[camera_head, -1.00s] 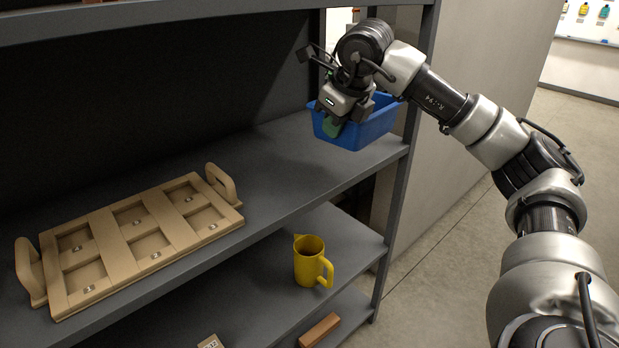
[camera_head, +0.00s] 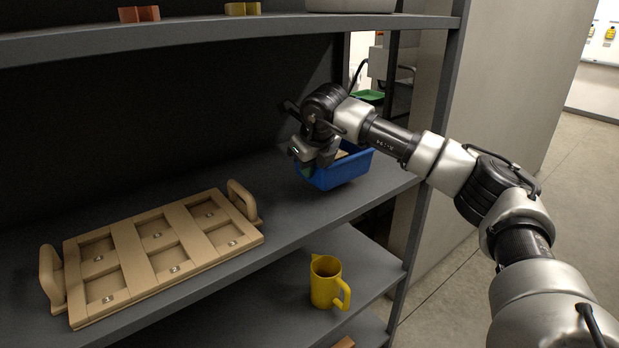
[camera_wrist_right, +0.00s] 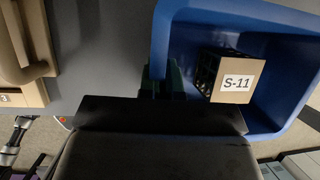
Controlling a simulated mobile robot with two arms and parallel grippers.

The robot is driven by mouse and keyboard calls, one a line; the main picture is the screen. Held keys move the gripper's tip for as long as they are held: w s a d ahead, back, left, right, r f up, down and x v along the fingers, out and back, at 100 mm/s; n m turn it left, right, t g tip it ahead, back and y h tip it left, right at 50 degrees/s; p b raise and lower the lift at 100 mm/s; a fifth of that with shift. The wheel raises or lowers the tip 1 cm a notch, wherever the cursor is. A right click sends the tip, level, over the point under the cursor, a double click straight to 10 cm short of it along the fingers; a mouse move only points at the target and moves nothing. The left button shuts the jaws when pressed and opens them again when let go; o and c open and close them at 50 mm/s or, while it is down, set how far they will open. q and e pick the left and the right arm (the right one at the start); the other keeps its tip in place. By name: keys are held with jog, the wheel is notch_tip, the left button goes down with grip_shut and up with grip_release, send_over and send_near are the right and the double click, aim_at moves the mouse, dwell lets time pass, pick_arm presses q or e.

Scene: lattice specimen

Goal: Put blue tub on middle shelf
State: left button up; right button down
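The blue tub (camera_head: 345,172) is over the right end of the middle shelf (camera_head: 275,205), inside the rack. I cannot tell whether its base touches the shelf or hangs just above it. My right gripper (camera_head: 308,167) is at the tub's left wall. In the right wrist view the dark green fingers (camera_wrist_right: 162,84) are on either side of the wall of the tub (camera_wrist_right: 220,18), shut on it. A block or lattice piece labelled S-11 (camera_wrist_right: 228,78) lies in the tub. My left gripper is not in view.
A tan tray with handles and several compartments (camera_head: 122,262) fills the left of the middle shelf. A yellow pitcher (camera_head: 326,283) stands on the shelf below. The upper shelf (camera_head: 200,38) is overhead. A rack post (camera_head: 425,215) stands to the right.

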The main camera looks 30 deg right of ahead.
aim_at(309, 182)
notch_tip(309, 182, down, 3)
jog(key=shift+r, duration=0.15)
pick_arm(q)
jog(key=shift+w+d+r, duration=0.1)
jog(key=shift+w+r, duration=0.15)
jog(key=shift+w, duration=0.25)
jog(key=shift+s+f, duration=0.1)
pick_arm(e)
jog(key=shift+f, duration=0.2)
jog(key=c, duration=1.3)
grip_release()
jog(key=shift+c, duration=0.2)
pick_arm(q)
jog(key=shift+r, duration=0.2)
pick_arm(e)
jog(key=shift+r, duration=0.15)
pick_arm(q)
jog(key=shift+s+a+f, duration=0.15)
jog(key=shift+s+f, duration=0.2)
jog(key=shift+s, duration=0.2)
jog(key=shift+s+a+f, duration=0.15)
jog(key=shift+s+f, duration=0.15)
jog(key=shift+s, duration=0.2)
pick_arm(e)
jog(key=v, duration=1.2)
